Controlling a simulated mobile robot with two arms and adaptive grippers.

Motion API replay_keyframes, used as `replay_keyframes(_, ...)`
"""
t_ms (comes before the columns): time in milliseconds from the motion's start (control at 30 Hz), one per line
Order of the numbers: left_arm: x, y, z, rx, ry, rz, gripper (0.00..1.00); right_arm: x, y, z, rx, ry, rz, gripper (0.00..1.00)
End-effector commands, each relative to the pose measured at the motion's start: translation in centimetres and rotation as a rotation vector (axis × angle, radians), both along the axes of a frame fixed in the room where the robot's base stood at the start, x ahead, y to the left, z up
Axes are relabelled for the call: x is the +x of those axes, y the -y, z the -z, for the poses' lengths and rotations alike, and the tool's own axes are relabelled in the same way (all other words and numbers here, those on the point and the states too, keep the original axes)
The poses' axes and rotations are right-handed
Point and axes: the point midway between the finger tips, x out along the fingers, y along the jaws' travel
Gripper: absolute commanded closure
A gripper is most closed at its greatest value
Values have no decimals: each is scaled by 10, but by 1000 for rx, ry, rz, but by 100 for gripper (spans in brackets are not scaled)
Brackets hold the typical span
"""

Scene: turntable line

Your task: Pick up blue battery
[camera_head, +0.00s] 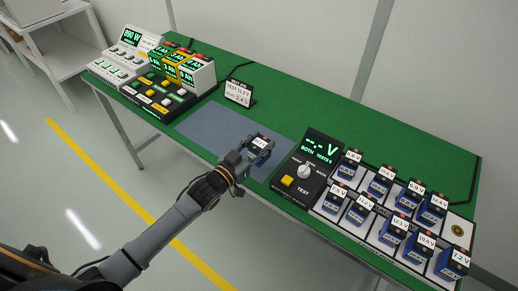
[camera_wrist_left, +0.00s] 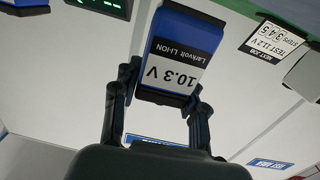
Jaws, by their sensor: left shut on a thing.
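My left gripper (camera_head: 258,151) is over the front part of the grey-blue mat (camera_head: 213,127) on the green table. It is shut on a blue battery (camera_wrist_left: 172,52) with a black label band and a white tag reading 10.3 V. The fingers (camera_wrist_left: 163,98) are on either side of the battery's tagged end in the left wrist view. In the head view the held battery (camera_head: 259,142) is partly hidden by the gripper. I cannot tell whether it touches the mat. Several other blue batteries (camera_head: 391,232) with voltage tags stand in rows at the right. My right gripper is not in view.
A black voltage tester (camera_head: 318,160) with a knob and yellow button stands just right of the mat. A small sign (camera_head: 239,92) stands behind the mat. Charger units (camera_head: 186,67) and a button panel (camera_head: 157,97) fill the left end. Much of the mat is clear.

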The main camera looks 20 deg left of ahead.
Motion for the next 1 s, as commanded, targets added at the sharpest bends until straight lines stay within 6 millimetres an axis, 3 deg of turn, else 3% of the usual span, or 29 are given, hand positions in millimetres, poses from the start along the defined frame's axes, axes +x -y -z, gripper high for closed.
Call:
replay_keyframes(200, -36, 20, -49, -5, 4, 2, 100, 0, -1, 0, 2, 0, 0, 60)
replay_keyframes(400, -78, 41, -67, -6, 2, -1, 100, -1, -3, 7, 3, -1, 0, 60)
replay_keyframes(700, -109, 58, -84, -2, 1, 0, 100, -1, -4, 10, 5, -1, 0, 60)
replay_keyframes(1000, -125, 54, -84, -5, -3, -37, 100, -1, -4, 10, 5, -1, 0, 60)
